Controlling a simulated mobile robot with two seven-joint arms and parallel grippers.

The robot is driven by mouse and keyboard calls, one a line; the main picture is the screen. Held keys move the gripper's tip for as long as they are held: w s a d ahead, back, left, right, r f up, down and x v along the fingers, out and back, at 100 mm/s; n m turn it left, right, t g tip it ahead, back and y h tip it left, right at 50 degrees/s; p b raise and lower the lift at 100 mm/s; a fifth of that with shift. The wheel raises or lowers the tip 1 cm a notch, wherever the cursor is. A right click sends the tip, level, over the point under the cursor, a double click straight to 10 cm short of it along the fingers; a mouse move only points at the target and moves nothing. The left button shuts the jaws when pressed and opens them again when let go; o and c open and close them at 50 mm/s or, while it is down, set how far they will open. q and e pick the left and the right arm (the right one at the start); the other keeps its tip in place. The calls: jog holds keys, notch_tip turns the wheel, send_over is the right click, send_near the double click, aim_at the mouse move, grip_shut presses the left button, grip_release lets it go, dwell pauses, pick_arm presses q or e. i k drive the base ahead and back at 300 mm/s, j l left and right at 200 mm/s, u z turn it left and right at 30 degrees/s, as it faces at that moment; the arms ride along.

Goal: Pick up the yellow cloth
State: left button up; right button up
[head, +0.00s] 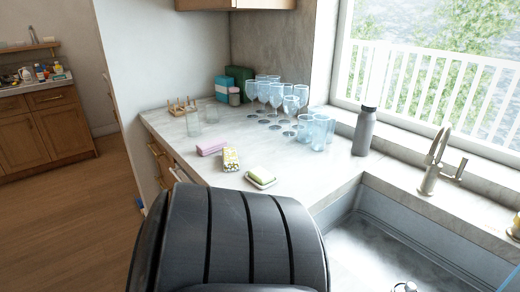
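I cannot make out a plain yellow cloth for certain. A small yellow and white patterned item (231,159) lies on the counter near its front edge; I cannot tell whether it is cloth. A pink block-like item (212,146) lies just behind it to the left. A green and pale sponge-like item (261,174) sits on a small white dish to its right. Another yellow item (517,222) is cut off at the right edge. Neither of my grippers shows. A large black ribbed part fills the bottom middle and hides the counter's front.
Stemmed glasses (276,93) and blue tumblers (320,131) crowd the back of the counter. A grey bottle (364,132) stands right of them, near the sink (375,258) and tap (437,165).

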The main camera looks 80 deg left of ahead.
aim_at(230, 158)
jog(key=u, duration=2.9)
jog(key=i+j+z, duration=0.15)
jog(key=z, duration=0.15)
